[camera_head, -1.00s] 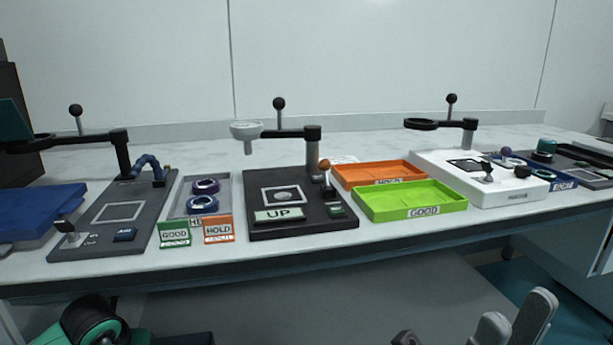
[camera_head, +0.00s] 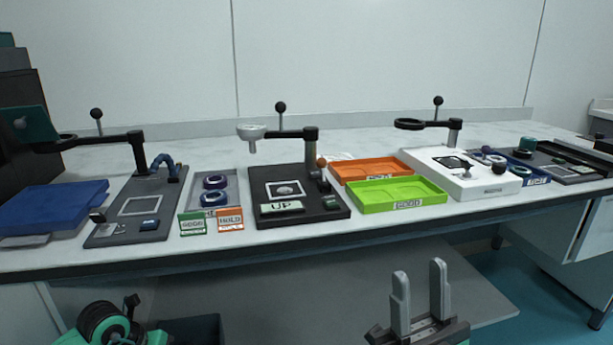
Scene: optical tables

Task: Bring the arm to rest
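My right gripper (camera_head: 421,293) shows at the lower right of the head view, in front of the table edge and below the tabletop. Its two pale fingers point up and stand apart with nothing between them. Green and black parts of my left arm (camera_head: 103,325) show at the bottom left; the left gripper's fingers are not visible. The optical table (camera_head: 370,150) carries several test stations, and neither arm touches anything on it.
A black station with an UP plate (camera_head: 281,207) stands mid-table. A lime tray (camera_head: 397,207) marked GOOD and an orange tray (camera_head: 370,168) sit right of it. A white station (camera_head: 461,185) is further right. A shelf (camera_head: 270,290) is below.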

